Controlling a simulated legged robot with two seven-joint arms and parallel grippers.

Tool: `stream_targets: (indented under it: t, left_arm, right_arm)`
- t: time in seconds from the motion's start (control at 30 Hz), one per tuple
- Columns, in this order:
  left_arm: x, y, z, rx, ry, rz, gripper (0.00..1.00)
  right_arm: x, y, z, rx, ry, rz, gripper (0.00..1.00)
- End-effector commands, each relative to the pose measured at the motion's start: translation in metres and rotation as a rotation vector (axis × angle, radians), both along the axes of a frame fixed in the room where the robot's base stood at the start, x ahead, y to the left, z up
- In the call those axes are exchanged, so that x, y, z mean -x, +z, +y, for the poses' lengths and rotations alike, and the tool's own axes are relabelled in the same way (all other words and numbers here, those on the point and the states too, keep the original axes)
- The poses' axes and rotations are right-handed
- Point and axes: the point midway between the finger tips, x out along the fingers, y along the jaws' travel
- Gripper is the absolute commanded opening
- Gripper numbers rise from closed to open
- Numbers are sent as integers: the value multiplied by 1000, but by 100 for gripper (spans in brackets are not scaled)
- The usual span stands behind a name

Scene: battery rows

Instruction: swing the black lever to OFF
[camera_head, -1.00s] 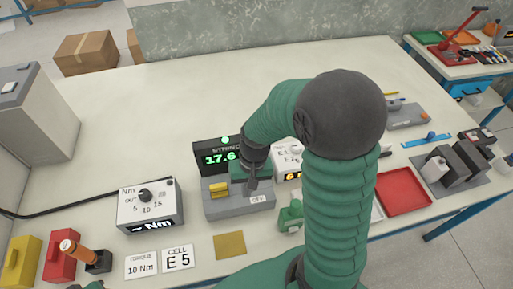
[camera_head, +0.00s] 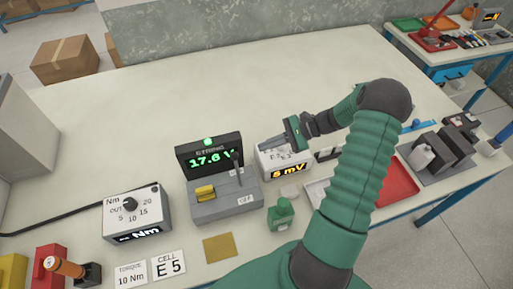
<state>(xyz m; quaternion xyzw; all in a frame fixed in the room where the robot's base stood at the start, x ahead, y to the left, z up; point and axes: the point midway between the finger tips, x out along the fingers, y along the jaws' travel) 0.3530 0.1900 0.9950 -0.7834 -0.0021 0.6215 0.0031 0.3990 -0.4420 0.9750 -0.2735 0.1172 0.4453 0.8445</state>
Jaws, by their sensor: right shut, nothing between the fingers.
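The black lever (camera_head: 238,163) stands up from the right part of a grey switch box (camera_head: 226,209). An OFF label (camera_head: 246,201) lies on the box in front of the lever, and a pale label partly shows behind it.
A display reading 17.6 V (camera_head: 208,158) with a green light stands behind the box. A torque dial unit (camera_head: 137,214) stands to the left. The table behind is clear.

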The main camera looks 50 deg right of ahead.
Motion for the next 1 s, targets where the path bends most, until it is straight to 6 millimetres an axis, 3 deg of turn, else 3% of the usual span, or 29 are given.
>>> stream_targets:
  t: [0.2, 0.4, 1.0]
  left_arm:
    - [0, 7, 0, 0, 0, 0, 36]
    - [0, 10, 0, 0, 1, 0, 36]
    - [0, 10, 0, 0, 0, 0, 36]
  right_arm:
    - [-25, -16, 35, 0, 2, 2, 0]
    - [-44, -32, 55, 0, 2, 0, 0]
    - [-48, -36, 59, 3, 0, 1, 0]
